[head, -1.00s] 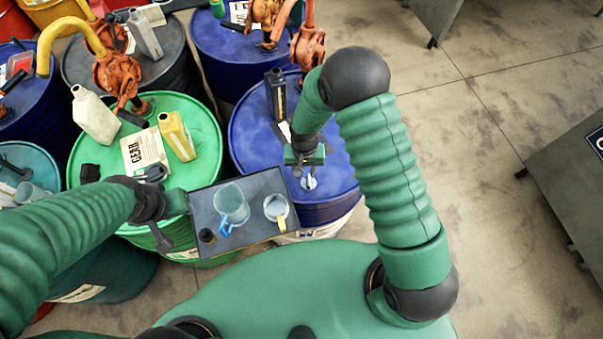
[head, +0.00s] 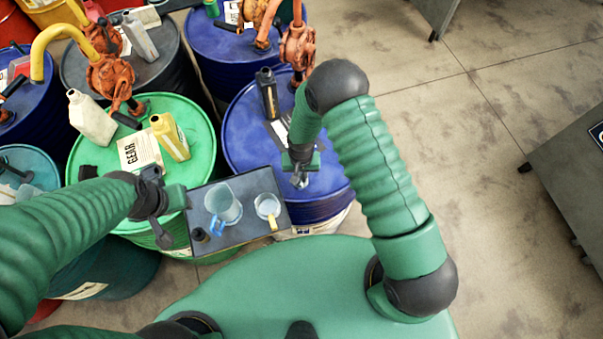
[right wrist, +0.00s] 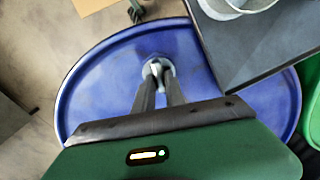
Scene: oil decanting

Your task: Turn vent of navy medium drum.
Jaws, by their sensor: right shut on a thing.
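The navy drum (head: 240,143) stands in the middle of the head view, its blue top also filling much of the right wrist view (right wrist: 95,90). A small pale metal vent (right wrist: 158,67) sits near the drum's rim. My right gripper (right wrist: 157,75) points down at the vent, with its two dark fingers close together and shut on it. In the head view my right gripper (head: 300,180) partly hides the vent. My left gripper (head: 176,198) is beside the left edge of a dark tray (head: 255,232); its fingertips are not clearly visible.
The tray carries a clear jug (head: 222,203), a cup (head: 268,207) and a small dark cap. A black bottle (head: 267,93) stands on the navy drum. A green drum (head: 195,115) with bottles is to the left. An orange pump (head: 298,47) rises behind.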

